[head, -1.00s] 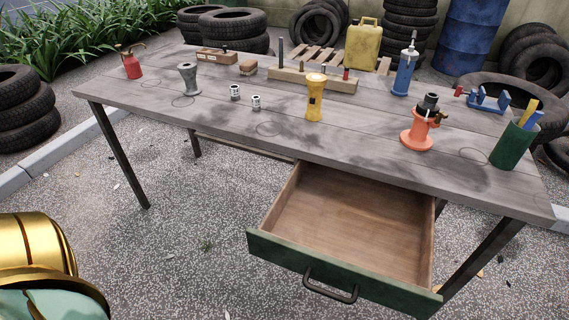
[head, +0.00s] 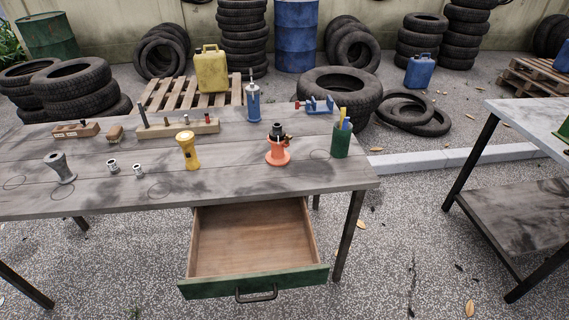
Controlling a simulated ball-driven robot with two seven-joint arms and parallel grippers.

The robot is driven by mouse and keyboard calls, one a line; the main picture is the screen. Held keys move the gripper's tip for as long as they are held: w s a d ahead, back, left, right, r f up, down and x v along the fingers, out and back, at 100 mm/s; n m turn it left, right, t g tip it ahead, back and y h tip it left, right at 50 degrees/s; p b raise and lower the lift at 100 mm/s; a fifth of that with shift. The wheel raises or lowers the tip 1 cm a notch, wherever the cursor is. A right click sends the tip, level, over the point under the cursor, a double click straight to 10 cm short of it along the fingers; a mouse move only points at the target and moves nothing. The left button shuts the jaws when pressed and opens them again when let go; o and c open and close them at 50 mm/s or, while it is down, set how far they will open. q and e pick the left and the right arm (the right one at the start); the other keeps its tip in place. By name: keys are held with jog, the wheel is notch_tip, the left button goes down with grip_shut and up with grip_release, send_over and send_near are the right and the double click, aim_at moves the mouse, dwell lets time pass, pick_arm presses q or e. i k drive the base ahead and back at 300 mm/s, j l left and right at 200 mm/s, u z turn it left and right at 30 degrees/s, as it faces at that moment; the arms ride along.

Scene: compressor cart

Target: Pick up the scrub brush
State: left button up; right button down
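A small brown block that looks like the scrub brush (head: 115,132) lies at the back left of the grey wooden workbench (head: 110,203). It sits between a wooden box with small items (head: 76,131) on its left and a long wooden block with pegs (head: 178,128) on its right. It is small in the picture, so its bristles are hard to make out. Neither of my grippers is in view.
An open, empty drawer (head: 250,240) juts out from the bench front. A second table (head: 530,125) is at right, with open floor between.

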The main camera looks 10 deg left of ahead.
aim_at(116, 133)
jog(key=u, duration=1.4)
jog(key=i+j, duration=0.3)
jog(key=j, duration=0.15)
jog(key=i+j, duration=0.35)
jog(key=j, duration=0.15)
